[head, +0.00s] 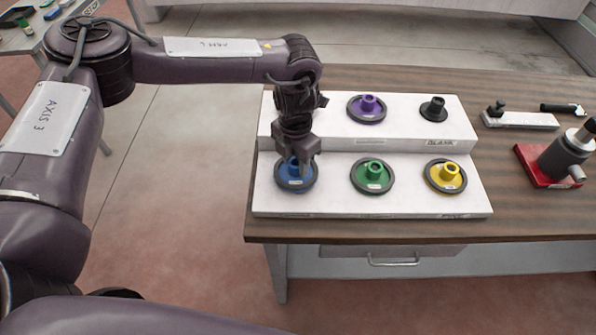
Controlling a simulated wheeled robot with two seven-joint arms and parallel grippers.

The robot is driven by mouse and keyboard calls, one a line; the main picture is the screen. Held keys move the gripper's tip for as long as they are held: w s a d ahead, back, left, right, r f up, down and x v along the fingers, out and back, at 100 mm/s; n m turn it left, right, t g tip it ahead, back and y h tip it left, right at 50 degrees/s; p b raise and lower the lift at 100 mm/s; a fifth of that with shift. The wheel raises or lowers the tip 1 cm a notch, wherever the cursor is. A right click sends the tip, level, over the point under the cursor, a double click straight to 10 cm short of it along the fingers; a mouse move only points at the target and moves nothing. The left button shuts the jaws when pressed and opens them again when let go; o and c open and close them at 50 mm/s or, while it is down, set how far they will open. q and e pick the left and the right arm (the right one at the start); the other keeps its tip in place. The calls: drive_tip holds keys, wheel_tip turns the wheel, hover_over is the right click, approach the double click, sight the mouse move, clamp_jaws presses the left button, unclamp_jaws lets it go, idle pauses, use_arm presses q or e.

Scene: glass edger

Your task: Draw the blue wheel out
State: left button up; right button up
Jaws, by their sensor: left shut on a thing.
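The blue wheel (292,183) sits at the left end of the front step of a white two-step rack (330,207). It is a dark-rimmed disc with a blue face and a small pale label. My left gripper (298,168) points down over it and is shut on its hub, which the fingers mostly hide. The wheel appears to be still at its place in the rack; I cannot tell whether there is a gap beneath it. My right gripper is not in view.
Green (373,176) and yellow (445,176) wheels sit to the right on the front step. A purple wheel (367,109) and a black hub (433,109) stand on the rear step. A red-based device (566,157) stands at the table's right. Wooden table (400,231) shows in front.

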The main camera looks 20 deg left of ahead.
use_arm(q)
drive_tip(key=shift+r, duration=0.15)
drive_tip(key=shift+r+p, duration=2.1)
drive_tip(key=shift+r, duration=0.7)
wheel_tip(320, 180, up, 4)
drive_tip(key=p, duration=0.2)
drive_tip(key=shift+p, duration=0.4)
